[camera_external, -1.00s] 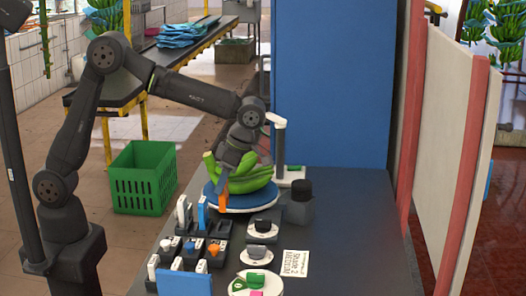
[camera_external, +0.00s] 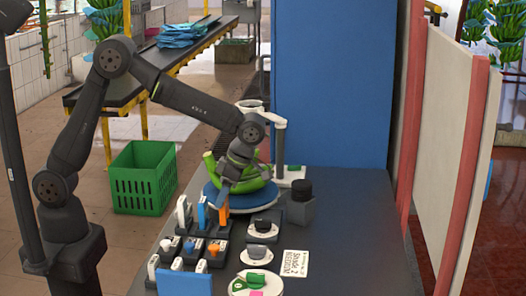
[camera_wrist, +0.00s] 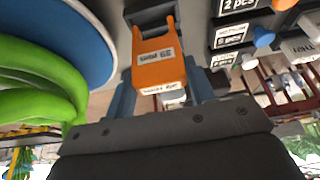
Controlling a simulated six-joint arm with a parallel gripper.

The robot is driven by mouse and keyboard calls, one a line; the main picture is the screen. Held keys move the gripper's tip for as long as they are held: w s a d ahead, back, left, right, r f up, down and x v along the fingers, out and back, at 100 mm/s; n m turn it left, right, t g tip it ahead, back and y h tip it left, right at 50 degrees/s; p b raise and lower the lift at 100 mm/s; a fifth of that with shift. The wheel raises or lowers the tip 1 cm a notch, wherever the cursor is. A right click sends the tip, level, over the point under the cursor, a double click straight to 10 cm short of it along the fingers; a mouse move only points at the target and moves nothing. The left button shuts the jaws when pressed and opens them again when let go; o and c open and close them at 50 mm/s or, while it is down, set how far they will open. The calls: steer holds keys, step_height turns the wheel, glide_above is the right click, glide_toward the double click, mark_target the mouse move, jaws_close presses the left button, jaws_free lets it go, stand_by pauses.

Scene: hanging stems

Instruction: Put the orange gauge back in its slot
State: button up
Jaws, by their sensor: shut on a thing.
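The orange gauge (camera_external: 223,209) is a flat orange piece with two prongs and white labels. It stands about upright at the right end of the gauge row, beside the blue gauge (camera_external: 202,212). In the wrist view the orange gauge (camera_wrist: 158,62) is between the two fingers of my gripper (camera_wrist: 162,92), which is shut on it. Its prongs point at a dark grey block (camera_wrist: 150,14), probably its slot; I cannot tell whether it is seated. In the external view my gripper (camera_external: 223,190) is just above the row, partly hiding the gauge's top.
Green bananas (camera_external: 250,186) lie on the blue round turntable (camera_external: 225,200), close to the right of my gripper. A white gauge (camera_external: 183,210) stands left of the blue one. Small dark holders with coloured knobs (camera_external: 190,247) stand in front.

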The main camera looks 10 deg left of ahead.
steer(key=shift+f, duration=0.1)
steer(key=shift+f, duration=1.25)
steer(key=o, duration=1)
steer(key=shift+f, duration=0.1)
steer(key=v, duration=1.7)
steer(key=shift+r, duration=0.25)
steer(key=x, duration=1.7)
steer(key=shift+f, duration=0.3)
steer(key=shift+r, duration=0.3)
